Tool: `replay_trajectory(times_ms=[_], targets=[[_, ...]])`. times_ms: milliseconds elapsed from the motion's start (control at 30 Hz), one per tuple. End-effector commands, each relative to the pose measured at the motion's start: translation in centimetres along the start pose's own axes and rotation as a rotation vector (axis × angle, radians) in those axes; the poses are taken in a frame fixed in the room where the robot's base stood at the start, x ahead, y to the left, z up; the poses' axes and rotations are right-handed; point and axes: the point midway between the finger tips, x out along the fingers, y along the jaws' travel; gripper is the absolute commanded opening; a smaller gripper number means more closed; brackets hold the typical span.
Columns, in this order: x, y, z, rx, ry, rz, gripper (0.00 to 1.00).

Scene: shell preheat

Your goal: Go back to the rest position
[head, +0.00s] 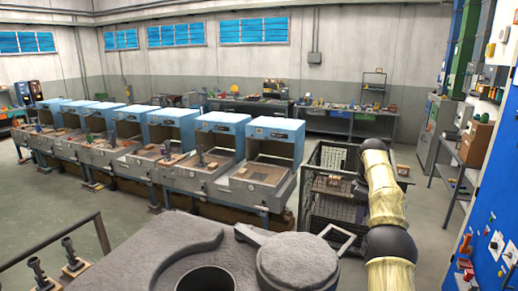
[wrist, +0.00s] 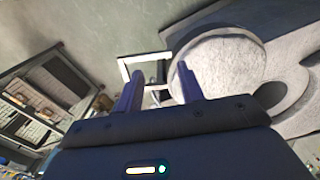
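My gripper (wrist: 161,78) shows in the wrist view with its two dark fingers apart and nothing between them. In the head view my arm in its yellowish cover reaches up at the right, and the fingers cannot be made out there. A thick round grey lid (head: 297,262) sits on the rough grey furnace top (head: 135,258), beside a dark round opening (head: 206,281). In the wrist view the lid (wrist: 222,72) lies beyond the right finger, apart from it. A pale square frame (head: 338,239) is beside the lid, and shows behind the fingertips in the wrist view (wrist: 124,68).
A wire-mesh cart (head: 325,205) stands by my arm. A row of blue-hooded stations (head: 220,125) runs across the left and middle. A blue panel (head: 492,215) with knobs is close at the right. A handrail (head: 60,243) is at lower left. Floor is open between cart and shelves.

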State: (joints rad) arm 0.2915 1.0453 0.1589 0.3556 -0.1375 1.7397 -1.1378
Motion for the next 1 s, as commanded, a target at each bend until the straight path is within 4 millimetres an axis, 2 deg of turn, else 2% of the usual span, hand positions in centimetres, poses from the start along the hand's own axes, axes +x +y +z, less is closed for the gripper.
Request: replay_trajectory(times_ms=[367, 567, 767, 1000], targets=[[-0.2, -1.7, -2.3, 0.045, 0.002, 0.022, 0.38], [-0.1, -3.4, -3.2, 0.107, 0.007, 0.040, 0.38], [0.4, -6.4, -3.9, 0.203, 0.022, 0.065, 0.38], [1.4, -11.4, -4.2, 0.316, 0.050, 0.088, 0.38]])
